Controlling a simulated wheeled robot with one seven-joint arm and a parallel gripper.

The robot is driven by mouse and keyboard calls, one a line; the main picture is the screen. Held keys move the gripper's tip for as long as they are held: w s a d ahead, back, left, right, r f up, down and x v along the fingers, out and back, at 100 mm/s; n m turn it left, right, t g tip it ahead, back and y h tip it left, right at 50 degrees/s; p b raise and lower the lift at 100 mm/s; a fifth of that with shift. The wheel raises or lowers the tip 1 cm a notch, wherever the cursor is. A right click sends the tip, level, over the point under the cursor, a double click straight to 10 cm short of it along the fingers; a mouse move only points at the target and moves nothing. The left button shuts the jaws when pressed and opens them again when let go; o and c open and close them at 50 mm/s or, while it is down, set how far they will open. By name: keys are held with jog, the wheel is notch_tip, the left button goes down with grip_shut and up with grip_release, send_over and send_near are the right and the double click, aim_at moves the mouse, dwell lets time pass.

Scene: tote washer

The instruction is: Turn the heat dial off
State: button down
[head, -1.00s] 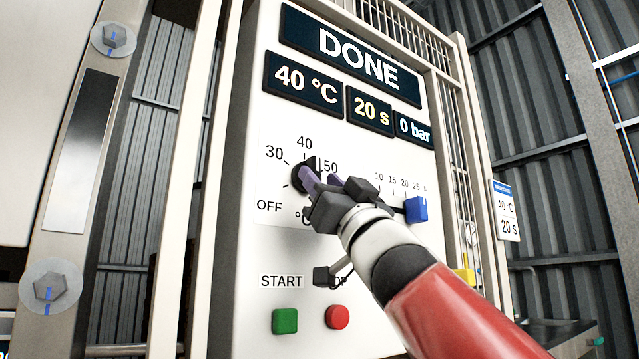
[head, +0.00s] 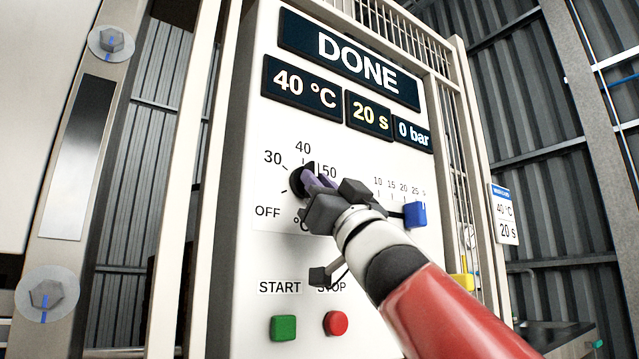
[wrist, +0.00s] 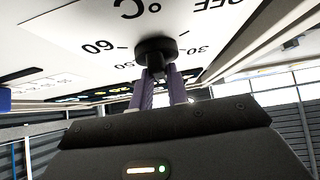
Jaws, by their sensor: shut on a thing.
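The black heat dial (head: 297,181) is on the white control panel, with OFF, 30, 40 and 50 printed around it. The temperature display (head: 303,88) above it reads 40 °C. My gripper (head: 318,183) is at the dial with its purple fingers shut on the dial's raised grip. In the wrist view the dial (wrist: 155,46) shows at the fingertips, and my gripper (wrist: 157,75) has a finger on each side of the grip. The fingers and gripper body hide part of the dial and some of the scale.
The large display (head: 357,60) reads DONE, and smaller ones read 20 s and 0 bar. A blue slider knob (head: 415,214) is right of my gripper. Green START (head: 284,328) and red STOP (head: 337,323) buttons are below. Barred frames flank the panel.

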jog(key=shift+r+n+g+y, duration=0.1)
jog(key=shift+n+g+y, duration=0.2)
jog(key=shift+n+y, duration=0.1)
jog(key=shift+w+d+r+n+g+y+p, duration=0.15)
jog(key=shift+n+g+y+p, duration=0.8)
jog(key=shift+n+g, duration=2)
jog(key=shift+w+d+n+g+y+p, duration=0.15)
jog(key=shift+n+g+y+p, duration=0.75)
jog(key=shift+n+g, duration=2.05)
jog(key=shift+w+d+r+n+g+y+p, duration=0.15)
jog(key=shift+n+g+y+p, duration=1.25)
jog(key=shift+n, duration=2.7)
jog(key=shift+s+f+g+h+b, duration=0.15)
jog(key=shift+g+h+b, duration=0.25)
jog(key=shift+g+h, duration=0.35)
jog(key=c, duration=1.4)
grip_release()
jog(key=shift+o, duration=0.2)
jog(key=b+v, duration=0.1)
jog(key=v, duration=0.6)
jog(key=shift+d+b, duration=0.35)
